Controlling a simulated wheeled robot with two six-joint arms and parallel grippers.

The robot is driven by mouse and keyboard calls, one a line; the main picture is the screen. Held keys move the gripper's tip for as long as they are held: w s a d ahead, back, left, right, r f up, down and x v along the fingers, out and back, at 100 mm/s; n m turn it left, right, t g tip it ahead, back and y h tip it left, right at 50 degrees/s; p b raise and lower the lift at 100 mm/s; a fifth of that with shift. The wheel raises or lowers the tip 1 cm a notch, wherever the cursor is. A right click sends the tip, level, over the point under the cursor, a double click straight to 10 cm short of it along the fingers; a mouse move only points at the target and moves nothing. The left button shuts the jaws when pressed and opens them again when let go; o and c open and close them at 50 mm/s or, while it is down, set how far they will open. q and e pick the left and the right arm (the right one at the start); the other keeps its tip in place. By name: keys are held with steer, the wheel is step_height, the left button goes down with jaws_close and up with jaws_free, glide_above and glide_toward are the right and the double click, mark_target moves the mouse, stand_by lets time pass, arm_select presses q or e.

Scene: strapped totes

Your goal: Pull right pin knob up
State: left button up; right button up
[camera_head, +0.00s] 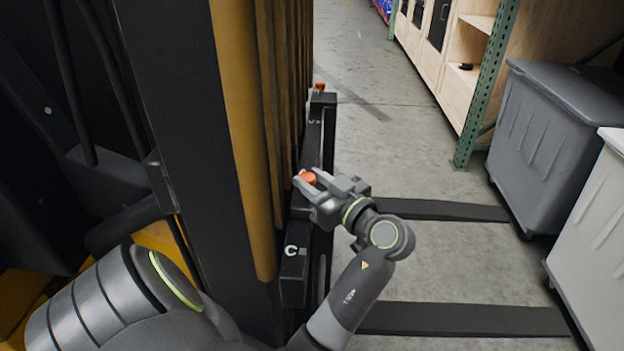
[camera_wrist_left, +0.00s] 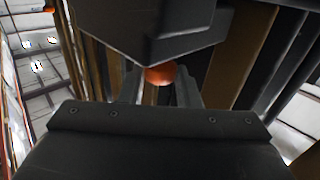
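An orange-red pin knob (camera_head: 307,178) sits on the dark carriage bar of the lift truck, beside the mast. My left gripper (camera_head: 309,181) reaches it from the right, with one finger on either side of it. In the left wrist view the same knob (camera_wrist_left: 160,75) shows between the two fingertips, below a dark block. I cannot tell whether the fingers press on it. A second orange knob (camera_head: 319,87) stands at the far end of the bar, apart from my gripper. My right gripper does not show.
The yellow and black mast (camera_head: 240,120) rises close on the left of my gripper. Two dark forks (camera_head: 450,210) stick out to the right, low over the floor. Grey bins (camera_head: 550,130) and a wooden shelf stand at the right. The floor between is clear.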

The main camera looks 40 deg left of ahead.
arm_select(q)
steer(key=c, duration=0.5)
jaws_close()
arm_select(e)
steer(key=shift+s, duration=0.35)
